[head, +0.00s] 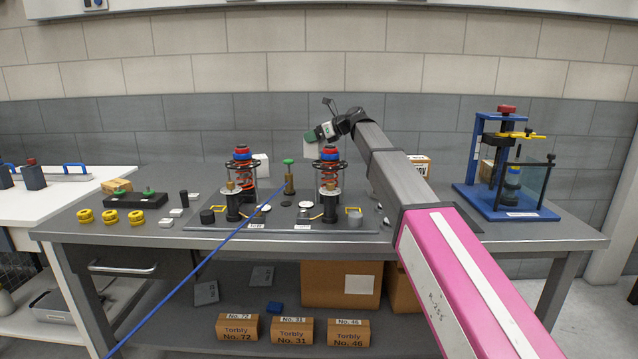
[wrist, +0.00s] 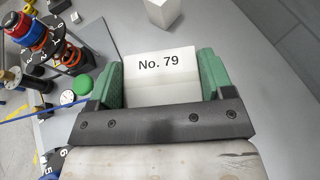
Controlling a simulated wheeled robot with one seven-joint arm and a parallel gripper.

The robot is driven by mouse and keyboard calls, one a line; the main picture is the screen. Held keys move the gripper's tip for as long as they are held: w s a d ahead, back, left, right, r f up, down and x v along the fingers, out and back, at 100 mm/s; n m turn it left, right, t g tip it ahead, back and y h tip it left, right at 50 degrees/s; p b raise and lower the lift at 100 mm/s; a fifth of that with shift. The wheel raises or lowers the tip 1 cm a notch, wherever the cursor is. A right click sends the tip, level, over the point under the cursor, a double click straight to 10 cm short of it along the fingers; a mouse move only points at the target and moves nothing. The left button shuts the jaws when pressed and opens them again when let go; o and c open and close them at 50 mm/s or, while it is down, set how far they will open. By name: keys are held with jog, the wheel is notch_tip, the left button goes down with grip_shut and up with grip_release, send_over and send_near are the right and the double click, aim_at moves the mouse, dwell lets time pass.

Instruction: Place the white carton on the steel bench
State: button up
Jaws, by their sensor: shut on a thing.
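My gripper (head: 313,138) is shut on a white carton (wrist: 163,70), with one green finger on each side. The carton's face reads "No. 79". In the head view the carton (head: 311,150) hangs under my gripper, partly hidden, and appears to be above the back of the steel bench (head: 560,229). In the wrist view the grey bench top (wrist: 235,45) lies beyond and below the carton. A second white box (head: 261,166) stands on the bench at the back, left of my gripper; it also shows at the top of the wrist view (wrist: 160,12).
Two red-and-black spring units (head: 241,180) (head: 329,180) stand on a fixture plate mid-bench, with a green-topped post (head: 289,175) between them. A blue press (head: 507,180) stands at right. Yellow knobs (head: 109,217) lie at left. Bare bench shows behind the fixture.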

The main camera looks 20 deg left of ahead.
jog(key=shift+w+a+f, duration=0.7)
jog(key=shift+w+f, duration=1.15)
jog(key=shift+w+a+f, duration=0.7)
jog(key=shift+w+f, duration=1.1)
jog(key=shift+f, duration=0.1)
jog(key=shift+w+a+f, duration=0.7)
jog(key=shift+w+f, duration=1.15)
jog(key=o, duration=1.1)
jog(key=shift+f, duration=0.1)
jog(key=shift+o, duration=0.2)
jog(key=v, duration=1.2)
